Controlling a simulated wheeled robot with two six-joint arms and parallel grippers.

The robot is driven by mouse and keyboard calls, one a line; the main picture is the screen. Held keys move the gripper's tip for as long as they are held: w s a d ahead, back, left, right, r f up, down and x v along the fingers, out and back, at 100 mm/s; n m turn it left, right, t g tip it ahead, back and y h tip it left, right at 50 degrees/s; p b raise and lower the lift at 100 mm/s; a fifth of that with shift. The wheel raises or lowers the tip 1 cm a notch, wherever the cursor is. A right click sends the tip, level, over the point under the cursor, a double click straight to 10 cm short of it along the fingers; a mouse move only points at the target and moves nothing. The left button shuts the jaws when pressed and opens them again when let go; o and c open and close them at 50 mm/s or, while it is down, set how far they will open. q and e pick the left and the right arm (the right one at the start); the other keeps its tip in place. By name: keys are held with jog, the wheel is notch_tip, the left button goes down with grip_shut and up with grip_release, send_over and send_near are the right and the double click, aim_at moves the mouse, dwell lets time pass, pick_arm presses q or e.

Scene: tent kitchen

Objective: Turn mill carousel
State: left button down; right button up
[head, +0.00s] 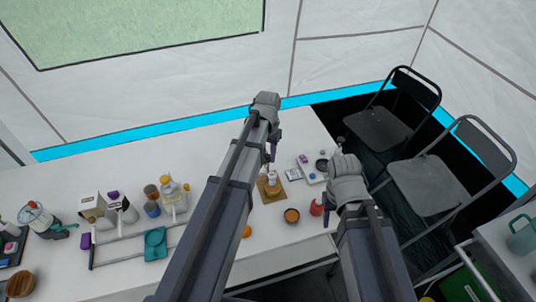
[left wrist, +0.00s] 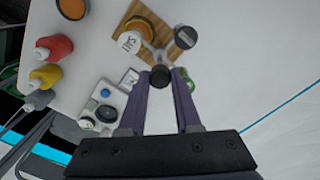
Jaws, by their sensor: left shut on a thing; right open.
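The mill carousel (head: 271,178) stands on a wooden board (head: 263,194), partly under my left arm in the head view. In the left wrist view its arms spread over the board, with a white lettered cap (left wrist: 130,42) and a dark labelled top (left wrist: 185,37). A black round knob (left wrist: 160,76) sits at the near arm's end. My left gripper (left wrist: 158,104) is shut on the carousel at this knob; its exact contact is unclear. In the head view my left gripper (head: 270,152) is above the board. My right gripper (head: 328,212) is open beside a red bottle (head: 316,207).
A pale tray with small round items (head: 310,175) stands right of the board. An orange-topped bowl (head: 292,215) is in front. Bottles (head: 168,192) and a teal item (head: 155,243) are at left. Folding chairs (head: 425,185) stand beyond the table's right edge.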

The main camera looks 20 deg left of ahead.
dwell(0.5)
pick_arm(q)
jog(key=c, duration=0.6)
grip_release()
jog(key=shift+r, duration=0.15)
notch_tip(320, 180, up, 8)
jog(key=p, duration=0.8)
jog(key=shift+f, duration=0.2)
